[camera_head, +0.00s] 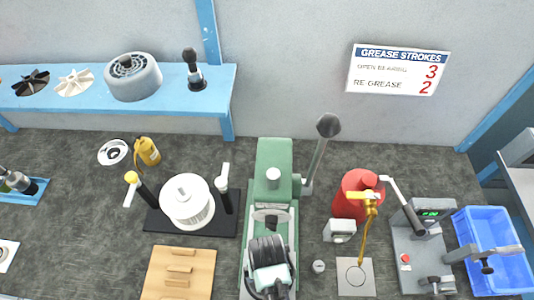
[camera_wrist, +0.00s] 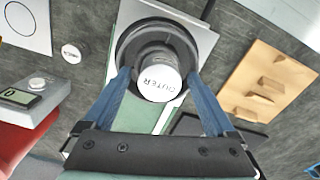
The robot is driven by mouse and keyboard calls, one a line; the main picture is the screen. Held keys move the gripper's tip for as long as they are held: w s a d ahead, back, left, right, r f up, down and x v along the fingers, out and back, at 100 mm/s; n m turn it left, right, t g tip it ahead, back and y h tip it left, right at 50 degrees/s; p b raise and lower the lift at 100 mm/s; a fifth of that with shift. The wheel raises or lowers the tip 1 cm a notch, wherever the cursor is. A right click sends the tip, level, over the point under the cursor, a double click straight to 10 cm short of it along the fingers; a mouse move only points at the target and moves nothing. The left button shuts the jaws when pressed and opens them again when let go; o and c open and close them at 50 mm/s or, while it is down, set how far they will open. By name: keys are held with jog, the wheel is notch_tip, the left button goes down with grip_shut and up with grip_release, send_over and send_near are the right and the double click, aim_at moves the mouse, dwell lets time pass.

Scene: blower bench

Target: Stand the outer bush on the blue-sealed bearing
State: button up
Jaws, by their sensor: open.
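The outer bush (camera_wrist: 158,82) has a white top lettered OUTER and a dark grey body. In the wrist view it stands over a wide dark ring (camera_wrist: 128,47) on a light grey plate (camera_wrist: 200,42). Whether it rests on the ring or inside it I cannot tell. No blue seal shows, so I cannot pick out the blue-sealed bearing. My gripper (camera_wrist: 158,74) is open, its blue fingers on either side of the bush. Small gaps seem to show, but contact is unclear. In the head view my dark wrist covers this spot.
A green press (camera_head: 272,160) with a lever (camera_head: 318,150) stands behind the spot. A wooden board with blocks (camera_head: 155,285) lies left, and a white pot (camera_head: 187,207) behind it. A small puck (camera_head: 318,266), a white display box (camera_head: 339,236) and a red canister (camera_head: 347,208) stand close on the right.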

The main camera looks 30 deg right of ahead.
notch_tip(320, 180, up, 12)
jog(key=shift+r+b, duration=0.2)
jog(key=shift+b, duration=0.1)
dwell(0.6)
